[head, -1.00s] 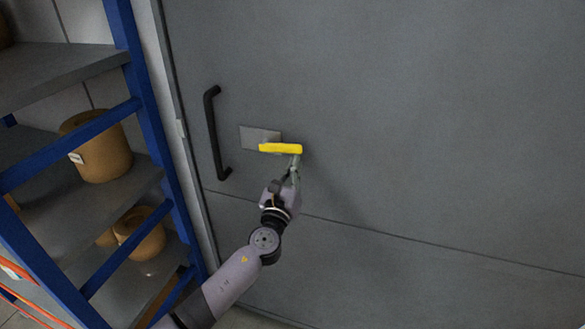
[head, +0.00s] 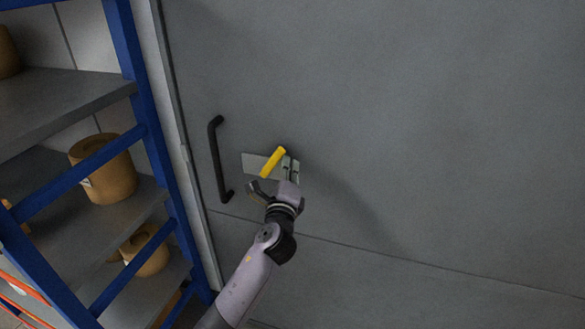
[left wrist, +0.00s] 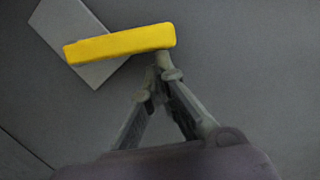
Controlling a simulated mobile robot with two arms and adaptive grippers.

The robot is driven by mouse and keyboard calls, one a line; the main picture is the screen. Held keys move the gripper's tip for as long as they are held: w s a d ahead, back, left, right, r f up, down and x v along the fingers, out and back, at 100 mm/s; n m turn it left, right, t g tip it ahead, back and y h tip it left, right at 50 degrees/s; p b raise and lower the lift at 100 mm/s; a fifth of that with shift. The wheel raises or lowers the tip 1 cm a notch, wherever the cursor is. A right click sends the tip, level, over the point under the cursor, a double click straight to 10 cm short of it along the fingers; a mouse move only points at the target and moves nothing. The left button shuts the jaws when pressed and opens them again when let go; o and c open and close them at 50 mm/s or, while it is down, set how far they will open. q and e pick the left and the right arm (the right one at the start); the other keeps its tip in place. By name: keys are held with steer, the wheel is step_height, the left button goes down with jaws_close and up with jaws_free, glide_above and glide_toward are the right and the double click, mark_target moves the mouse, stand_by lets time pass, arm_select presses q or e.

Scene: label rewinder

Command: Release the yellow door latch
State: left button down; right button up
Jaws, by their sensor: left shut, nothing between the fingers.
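The yellow door latch (head: 273,162) is a short bar on a pale metal plate (head: 252,161) on the grey door. In the head view it slants, its upper end to the right. The latch (left wrist: 120,43) crosses the plate (left wrist: 75,30) in the left wrist view. My left gripper (head: 290,165) is shut and empty, just right of the latch. In the left wrist view its fingertips (left wrist: 163,62) meet below the latch's right end; I cannot tell if they touch it. My right gripper is not in view.
A black vertical door handle (head: 217,160) is left of the plate. A blue-framed shelf rack (head: 150,130) with brown rolls (head: 108,170) stands at the left, close to the door's edge. The door (head: 420,130) is clear to the right.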

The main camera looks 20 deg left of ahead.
arm_select(q)
steer(key=shift+a+r+n+g+p, duration=0.15)
steer(key=shift+a+r+n+p, duration=0.15)
steer(key=shift+n, duration=0.25)
steer(key=shift+a+r+n+g+p, duration=0.2)
steer(key=shift+r+n+p, duration=0.2)
steer(key=shift+n, duration=0.15)
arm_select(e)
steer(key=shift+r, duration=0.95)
arm_select(q)
steer(key=shift+f, duration=0.1)
